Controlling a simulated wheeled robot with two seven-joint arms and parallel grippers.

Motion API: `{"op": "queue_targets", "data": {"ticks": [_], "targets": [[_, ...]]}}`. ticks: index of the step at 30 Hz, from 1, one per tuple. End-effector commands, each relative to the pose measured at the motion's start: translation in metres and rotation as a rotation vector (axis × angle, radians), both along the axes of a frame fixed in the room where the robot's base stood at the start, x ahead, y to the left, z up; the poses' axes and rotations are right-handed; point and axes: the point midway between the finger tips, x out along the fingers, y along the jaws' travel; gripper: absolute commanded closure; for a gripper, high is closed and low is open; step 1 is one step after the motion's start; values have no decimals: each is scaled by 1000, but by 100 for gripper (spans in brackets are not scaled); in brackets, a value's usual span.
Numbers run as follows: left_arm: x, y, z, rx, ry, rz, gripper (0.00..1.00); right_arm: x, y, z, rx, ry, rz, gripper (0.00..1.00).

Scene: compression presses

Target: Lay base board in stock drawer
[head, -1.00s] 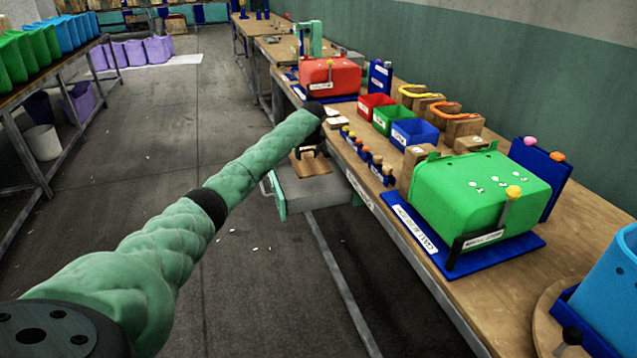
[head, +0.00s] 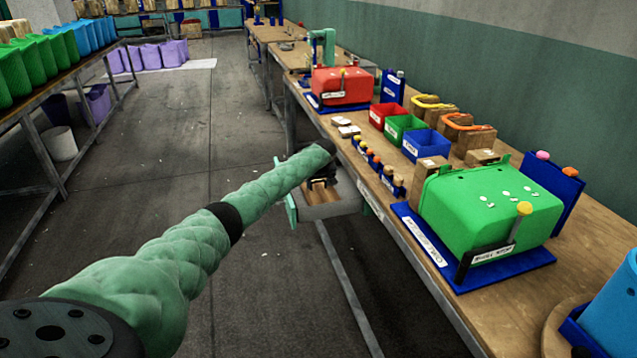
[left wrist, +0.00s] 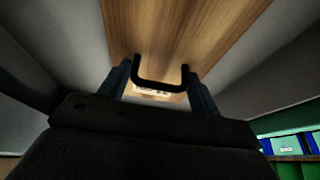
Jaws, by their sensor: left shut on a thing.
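The base board is a wooden plate with a black bow handle; in the head view a small part of it (head: 318,197) shows below my left arm's end, over the stock drawer. The stock drawer (head: 335,211) is grey with a green front, pulled out from under the bench. In the left wrist view the board (left wrist: 185,30) fills the upper middle between grey drawer walls. My left gripper (left wrist: 160,82) is shut on the board's handle. I cannot tell whether the board touches the drawer floor. My right gripper is not in view.
The bench right of the drawer holds a green press (head: 490,205), a red press (head: 341,87), red, green and blue (head: 427,145) bins and several small knobbed pieces. A rack of bins (head: 60,60) stands at the left. The floor between is clear.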

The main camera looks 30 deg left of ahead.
Motion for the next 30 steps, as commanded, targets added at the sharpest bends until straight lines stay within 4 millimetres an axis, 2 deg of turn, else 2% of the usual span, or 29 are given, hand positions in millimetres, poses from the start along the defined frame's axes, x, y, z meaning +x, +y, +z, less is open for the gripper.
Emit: {"op": "queue_targets", "data": {"ticks": [7,8,11,23,30], "targets": [[0,0,-2,0,0,0,61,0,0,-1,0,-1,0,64],[0,0,-2,0,0,0,33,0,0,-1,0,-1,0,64],[0,0,-2,0,0,0,15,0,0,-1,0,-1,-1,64],[-1,0,4,0,0,0,15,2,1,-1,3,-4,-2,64],[-10,-12,38,0,-2,-2,15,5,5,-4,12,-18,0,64]]}}
